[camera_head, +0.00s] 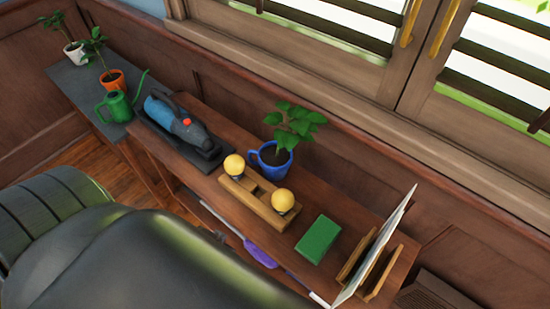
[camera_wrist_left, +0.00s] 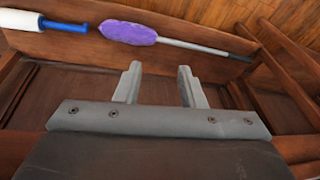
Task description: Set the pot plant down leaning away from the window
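A leafy green plant in a blue pot (camera_head: 270,160) with a side handle stands on the wooden shelf top, close to the window wall; its leaves spread to the upper right, on the window's side. Two more potted plants stand on the grey table at the far left: one in an orange pot (camera_head: 112,80), one in a white pot (camera_head: 75,54). The window (camera_head: 400,50), with dark slats, is at the top right. My left gripper (camera_wrist_left: 158,70) is open and empty in the left wrist view, above a lower wooden shelf. Neither gripper shows in the head view.
On the shelf top (camera_head: 345,205) are a handheld vacuum (camera_head: 180,124), a wooden block with two yellow knobs (camera_head: 258,200), a green box (camera_head: 318,239) and an upright white panel (camera_head: 385,240). A purple duster (camera_wrist_left: 130,33) lies below. A black leather chair (camera_head: 140,260) fills the foreground.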

